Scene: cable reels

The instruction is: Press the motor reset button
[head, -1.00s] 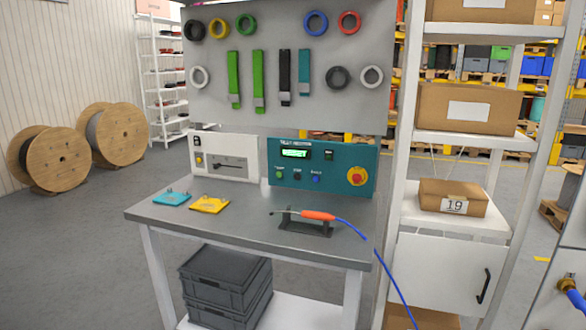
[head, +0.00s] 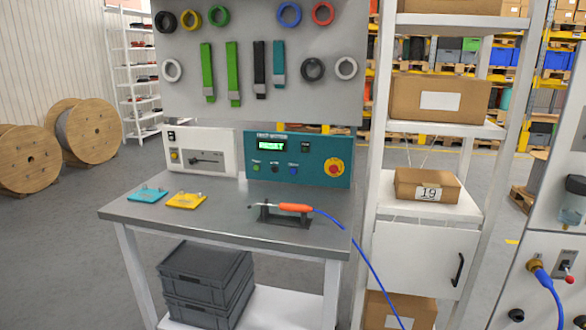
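A teal control box (head: 313,162) stands at the back right of the grey workbench (head: 225,217). It has a lit green display (head: 271,145) and a small black switch (head: 305,147). Below them sit a green button (head: 256,167), a black button (head: 275,169) and a blue button (head: 293,171), in a row. A red mushroom button (head: 334,168) on a yellow ring is at its right. The small labels are too blurred to read, so I cannot tell which button is the motor reset. Neither of my grippers is in view.
A white box (head: 213,150) stands left of the teal one. A soldering-type tool with orange handle (head: 296,207) rests in a black stand near the front, its blue cable hanging over the edge. A white shelf (head: 432,205) stands close on the right.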

